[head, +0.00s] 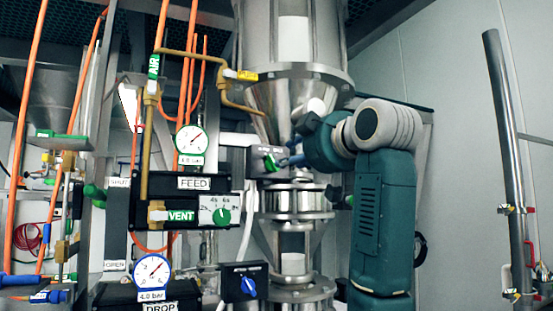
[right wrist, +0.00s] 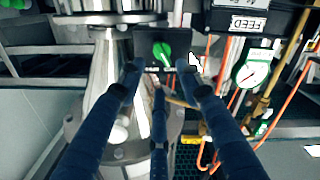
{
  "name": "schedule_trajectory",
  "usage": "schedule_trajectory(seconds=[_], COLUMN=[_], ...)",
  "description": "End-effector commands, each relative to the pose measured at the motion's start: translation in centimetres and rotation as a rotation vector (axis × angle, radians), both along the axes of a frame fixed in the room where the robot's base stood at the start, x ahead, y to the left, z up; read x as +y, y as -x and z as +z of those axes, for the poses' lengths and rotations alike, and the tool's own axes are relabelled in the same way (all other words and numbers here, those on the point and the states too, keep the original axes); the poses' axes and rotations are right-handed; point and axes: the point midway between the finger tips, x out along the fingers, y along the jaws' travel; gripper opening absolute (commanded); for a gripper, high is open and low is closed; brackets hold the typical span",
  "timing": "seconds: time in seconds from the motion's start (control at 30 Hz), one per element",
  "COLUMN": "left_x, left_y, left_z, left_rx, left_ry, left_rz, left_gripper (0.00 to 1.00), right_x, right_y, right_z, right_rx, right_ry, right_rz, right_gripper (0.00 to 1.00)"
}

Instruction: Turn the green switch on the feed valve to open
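The green switch (head: 269,162) sits on a small black box beside the metal column, to the right of the FEED panel (head: 194,183). In the right wrist view the green switch (right wrist: 163,52) is a slanted knob on the black box, and the picture is upside down. My right gripper (head: 285,161) reaches in from the right, close to the switch. Its blue fingers (right wrist: 163,67) are spread apart with nothing between them, and their tips are near the box's edge. I cannot tell whether they touch it.
A pressure gauge (head: 192,140) is above the FEED panel. A VENT dial (head: 221,216) is below it, and a blue switch (head: 247,286) is lower down. Orange hoses (head: 187,100) and a brass pipe (head: 146,150) run at the left. The steel hopper (head: 290,95) stands just above the switch.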

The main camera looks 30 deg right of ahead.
Motion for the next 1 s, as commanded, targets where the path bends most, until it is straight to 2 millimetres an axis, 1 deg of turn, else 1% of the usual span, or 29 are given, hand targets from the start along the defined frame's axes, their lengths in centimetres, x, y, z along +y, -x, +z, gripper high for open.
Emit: schedule_trajectory(seconds=[0.03,0.1,0.23,0.37,0.5,0.6,0.67,0.8,0.83,1.0], left_x=[0.0,0.1,0.2,0.1,0.0,-0.1,-0.2,-0.1,-0.1,0.0], left_y=[1.3,2.5,3.6,3.1,1.1,-0.1,-0.3,0.2,0.4,1.4], left_z=[0.9,1.5,2.5,3.3,3.8,3.9,3.9,3.8,3.8,3.7], left_rx=[0.017,0.034,0.05,0.042,0.015,-0.004,-0.007,0.0,0.003,0.019], left_ry=[-0.001,-0.002,-0.004,-0.003,0.0,0.002,0.002,0.001,0.001,-0.001], left_rz=[0.0,-0.001,-0.001,-0.001,-0.001,-0.001,-0.001,-0.001,-0.001,0.0], left_gripper=[0.4,0.4,0.4,0.4,0.4,0.4,0.4,0.4,0.4,0.4], right_x=[0.0,0.0,-0.2,-0.3,-0.4,-0.4,-0.4,-0.4,-0.4,-0.4], right_y=[-1.2,-2.6,-5.0,-6.8,-7.8,-8.0,-8.1,-8.1,-8.1,-8.0], right_z=[0.3,0.3,0.3,0.2,0.1,0.1,0.0,0.0,0.0,0.0], right_rx=[0.006,0.006,0.006,0.005,0.002,0.001,0.001,0.001,0.001,0.001], right_ry=[-0.001,0.0,0.001,0.0,0.0,0.001,0.001,0.001,0.001,0.001], right_rz=[0.002,0.003,0.002,0.001,0.001,0.001,0.001,0.001,0.001,0.001], right_gripper=[0.35,0.35,0.35,0.35,0.35,0.35,0.35,0.35,0.33,0.0])
